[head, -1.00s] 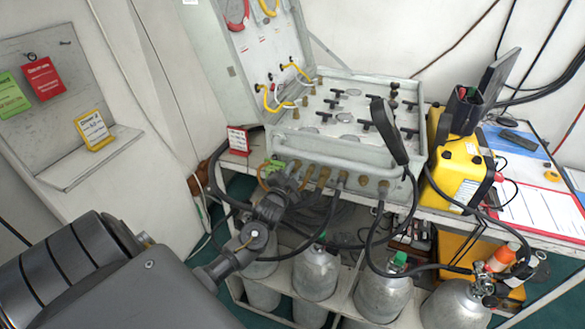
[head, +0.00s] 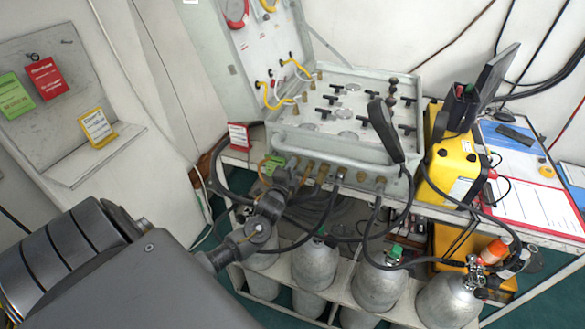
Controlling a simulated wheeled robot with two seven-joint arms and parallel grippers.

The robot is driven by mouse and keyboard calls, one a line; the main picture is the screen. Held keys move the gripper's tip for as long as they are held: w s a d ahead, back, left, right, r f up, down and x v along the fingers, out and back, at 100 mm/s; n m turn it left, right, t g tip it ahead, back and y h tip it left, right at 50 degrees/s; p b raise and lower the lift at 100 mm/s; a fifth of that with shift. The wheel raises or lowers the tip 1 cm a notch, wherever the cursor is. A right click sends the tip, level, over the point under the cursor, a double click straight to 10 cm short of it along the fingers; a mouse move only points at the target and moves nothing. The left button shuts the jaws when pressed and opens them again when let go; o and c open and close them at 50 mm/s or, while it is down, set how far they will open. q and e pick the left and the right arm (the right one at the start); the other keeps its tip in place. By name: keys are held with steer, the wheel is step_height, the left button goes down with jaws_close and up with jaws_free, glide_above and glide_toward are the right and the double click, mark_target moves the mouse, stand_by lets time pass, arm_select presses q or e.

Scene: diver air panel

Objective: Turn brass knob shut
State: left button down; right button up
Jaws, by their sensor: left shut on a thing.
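The diver air panel (head: 345,149) is a pale grey open case on a bench, with several black T-handles and brass fittings. A row of brass fittings (head: 322,174) runs along its front face, with hoses attached. My left gripper (head: 284,176) reaches up to the left end of that front face, beside a green tag (head: 273,164). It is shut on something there. My own gripper and wrist hide what is between the fingers, so I cannot make out the brass knob itself. My right gripper is not in view.
Black hoses (head: 405,195) loop in front of the panel. Grey gas cylinders (head: 316,264) stand below the bench. A yellow case (head: 453,160) and a clipboard sheet (head: 525,205) are to the right. A red tag (head: 239,137) stands left of the panel.

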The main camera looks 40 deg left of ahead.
arm_select(q)
steer(key=c, duration=1.5)
jaws_free()
steer(key=shift+b+v, duration=0.95)
steer(key=shift+v, duration=4.45)
